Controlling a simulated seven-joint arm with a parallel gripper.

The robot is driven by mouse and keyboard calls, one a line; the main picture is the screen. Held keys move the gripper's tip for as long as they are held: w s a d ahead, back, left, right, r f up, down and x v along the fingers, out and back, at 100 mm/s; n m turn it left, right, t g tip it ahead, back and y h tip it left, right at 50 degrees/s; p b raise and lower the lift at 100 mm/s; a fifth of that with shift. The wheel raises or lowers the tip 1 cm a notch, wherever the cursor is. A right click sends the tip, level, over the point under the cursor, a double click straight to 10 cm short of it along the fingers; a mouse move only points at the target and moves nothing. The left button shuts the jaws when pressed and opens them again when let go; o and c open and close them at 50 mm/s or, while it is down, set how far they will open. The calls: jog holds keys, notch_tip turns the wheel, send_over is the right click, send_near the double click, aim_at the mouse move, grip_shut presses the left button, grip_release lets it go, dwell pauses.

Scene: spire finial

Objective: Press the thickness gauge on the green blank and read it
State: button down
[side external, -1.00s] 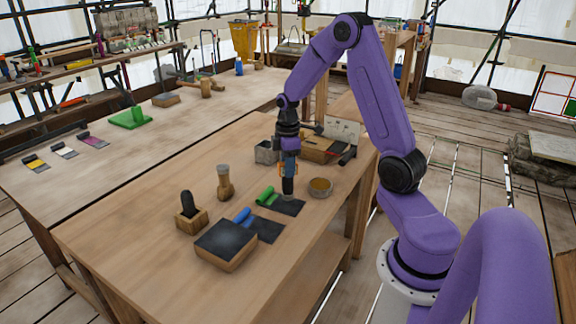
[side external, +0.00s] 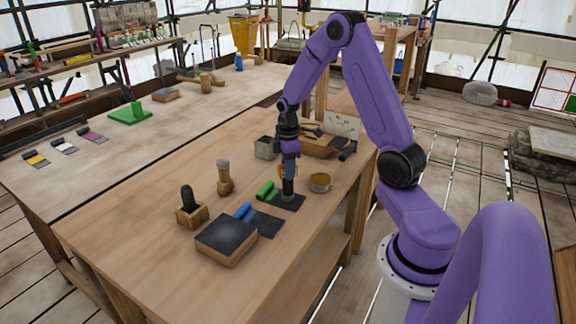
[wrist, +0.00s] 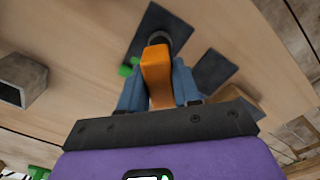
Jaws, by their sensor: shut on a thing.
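The green blank is a dark flat sheet (side external: 293,203) with a green rolled end (side external: 266,189), lying on the near table. In the wrist view its dark sheet (wrist: 150,22) sits under the gauge, with a bit of green (wrist: 127,70) to the left. My gripper (side external: 288,172) is shut on the thickness gauge, an orange body (wrist: 156,72) with a dark round foot. The gauge is about upright, and its foot is at the dark sheet and seems to touch it. The gauge's reading does not show.
A dark sheet with a blue rolled end (side external: 243,211) lies close to the left. A black-topped block (side external: 226,240), a wooden-handled tool (side external: 224,178), a round tin (side external: 320,182) and a grey box (side external: 266,148) stand around. The table's front left is clear.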

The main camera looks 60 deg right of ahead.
jog(key=shift+f, duration=0.4)
dwell(1.1)
jog(key=shift+r, duration=0.15)
jog(key=shift+r, duration=2.45)
jog(key=shift+f, duration=0.15)
jog(key=shift+f, duration=2.15)
